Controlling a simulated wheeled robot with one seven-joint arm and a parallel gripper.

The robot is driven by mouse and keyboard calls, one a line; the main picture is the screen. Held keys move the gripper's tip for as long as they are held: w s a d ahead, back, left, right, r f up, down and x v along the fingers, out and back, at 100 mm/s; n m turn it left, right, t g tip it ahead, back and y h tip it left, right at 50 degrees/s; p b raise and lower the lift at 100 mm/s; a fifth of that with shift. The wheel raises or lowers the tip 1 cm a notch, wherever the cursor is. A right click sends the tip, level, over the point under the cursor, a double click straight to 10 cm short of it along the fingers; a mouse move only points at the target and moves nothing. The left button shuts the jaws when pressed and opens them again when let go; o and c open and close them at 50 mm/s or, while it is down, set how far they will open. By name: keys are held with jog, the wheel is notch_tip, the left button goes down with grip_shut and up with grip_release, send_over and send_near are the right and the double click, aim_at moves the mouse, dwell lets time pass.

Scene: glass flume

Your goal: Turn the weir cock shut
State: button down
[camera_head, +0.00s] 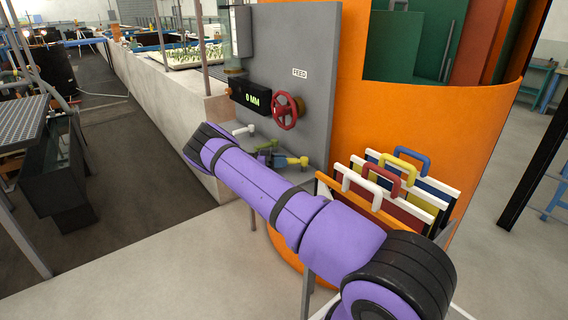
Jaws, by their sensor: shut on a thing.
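Several small cocks stick out low on the grey panel (290,75). One is a white cock (243,130). Right of it is an olive-green cock (266,147), partly covered by my arm. My purple arm runs from lower right to the upper left, in front of and below the cocks. My gripper does not show; the arm hides what lies behind it.
A red handwheel (286,111) sits above the cocks, beside a black display (250,97) reading "0 MM" and a "FEED" label (300,72). Boards with coloured handles (383,180) stand close to the right, before a large orange curved wall (440,120). Floor (120,265) is clear at lower left.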

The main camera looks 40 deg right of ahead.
jog(key=shift+w+d+m+g+y, duration=0.25)
jog(key=shift+w+m+g+y, duration=0.15)
jog(key=shift+m+g+y, duration=0.15)
jog(key=c, duration=0.9)
grip_release()
jog(key=v, duration=1)
jog(key=shift+w+a, duration=0.2)
jog(key=shift+w, duration=0.1)
